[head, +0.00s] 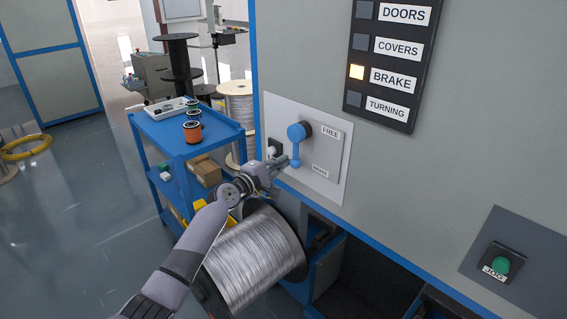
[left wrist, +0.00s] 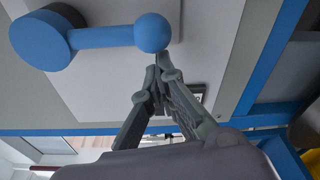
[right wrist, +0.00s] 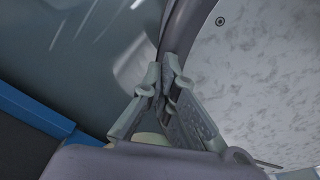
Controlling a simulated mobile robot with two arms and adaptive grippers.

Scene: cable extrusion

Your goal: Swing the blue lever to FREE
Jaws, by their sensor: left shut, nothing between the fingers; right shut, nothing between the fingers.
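The blue lever (head: 297,150) is on a pale plate (head: 334,156) on the machine's grey front. Its round hub is at the top and its ball knob hangs down, nearer the BRAKE label (head: 320,171) than the FREE label (head: 331,133). My left gripper (head: 284,162) is shut and empty, just left of the knob. In the left wrist view, its fingertips (left wrist: 163,66) are close beside the blue knob (left wrist: 152,32); whether they touch I cannot tell. My right gripper (right wrist: 163,68) is shut and empty, seen only in its wrist view, away from the lever.
The BRAKE lamp (head: 356,72) is lit on the dark indicator panel. A spool of silvery wire (head: 252,254) lies below my left arm. A blue cart (head: 171,138) with small spools stands at left. A green JOG button (head: 501,265) is at lower right.

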